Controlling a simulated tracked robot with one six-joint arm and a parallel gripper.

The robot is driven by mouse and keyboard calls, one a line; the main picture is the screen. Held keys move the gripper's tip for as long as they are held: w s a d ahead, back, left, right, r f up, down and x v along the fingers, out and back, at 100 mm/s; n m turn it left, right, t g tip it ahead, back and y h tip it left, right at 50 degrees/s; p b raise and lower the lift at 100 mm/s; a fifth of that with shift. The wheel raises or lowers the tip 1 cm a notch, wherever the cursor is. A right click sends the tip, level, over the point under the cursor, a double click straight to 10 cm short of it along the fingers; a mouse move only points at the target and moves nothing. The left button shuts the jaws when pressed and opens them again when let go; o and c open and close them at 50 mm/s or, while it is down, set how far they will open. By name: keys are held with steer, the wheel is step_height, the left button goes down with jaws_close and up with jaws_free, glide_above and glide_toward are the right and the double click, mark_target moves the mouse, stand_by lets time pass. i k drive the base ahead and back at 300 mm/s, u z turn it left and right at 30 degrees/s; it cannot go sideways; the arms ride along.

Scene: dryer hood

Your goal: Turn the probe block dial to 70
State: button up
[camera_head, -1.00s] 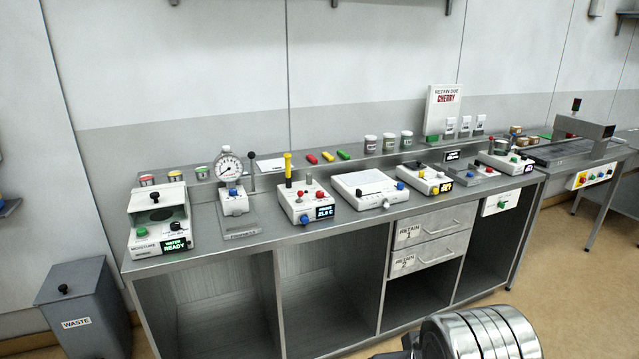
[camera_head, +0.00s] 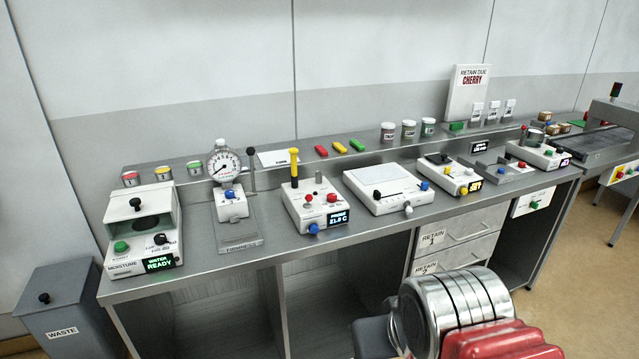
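The probe block (camera_head: 296,206) is a white box on the bench, left of the middle, with a dark display (camera_head: 339,217) that reads "PROBE" and what looks like 21.9 C. A yellow probe (camera_head: 294,168) stands upright at its back left. On it are a red knob (camera_head: 333,198), a smaller red button (camera_head: 308,198) and a dark-topped lever or post. A blue knob (camera_head: 314,229) sits low on its front face. I cannot read which control is the dial or any scale. My gripper is not in view; only silver and red parts of my arm show at the lower right.
A dial gauge (camera_head: 223,166) on a stand is left of the probe block, and a white flat device (camera_head: 388,188) is right of it. A moisture unit (camera_head: 141,232) stands at the left end. Open shelves lie below; the bench's front strip is clear.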

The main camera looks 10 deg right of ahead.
mark_target(331, 198)
steer(key=u, duration=0.25)
steer(key=i, duration=1.25)
steer(key=u, duration=0.25)
